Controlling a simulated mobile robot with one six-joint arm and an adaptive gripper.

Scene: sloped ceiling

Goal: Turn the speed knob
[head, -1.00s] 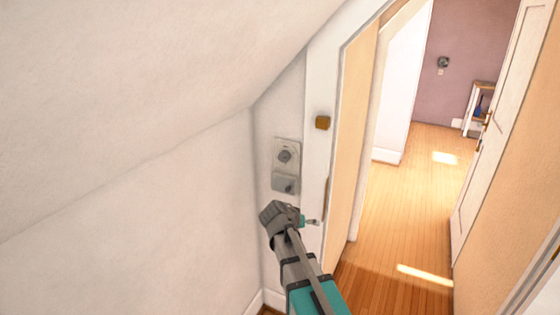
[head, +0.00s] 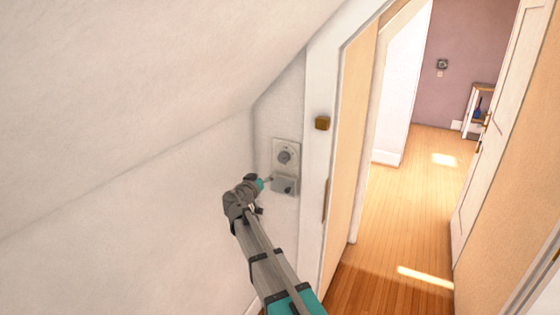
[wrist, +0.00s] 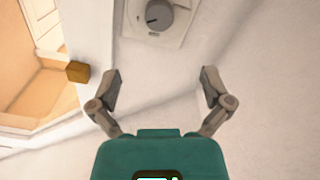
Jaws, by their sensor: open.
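The speed knob (head: 285,157) is a round grey dial on a pale plate (head: 279,145) on the narrow wall beside the door frame. In the wrist view the knob (wrist: 159,14) is at the top edge, partly cut off, with a dark pointer mark on its face. My gripper (wrist: 162,72) is open and empty, its two fingers spread apart below the plate in that view, with bare wall between them. In the head view my gripper (head: 268,182) is below and left of the knob, near the lower box; its fingertips are too small to make out clearly.
A grey box (head: 285,187) with a small round part sits just below the knob's plate. A brown wooden block (head: 322,122) sticks out from the door frame to the right. The sloped ceiling (head: 150,90) comes down at the left. The doorway floor (head: 410,220) is clear.

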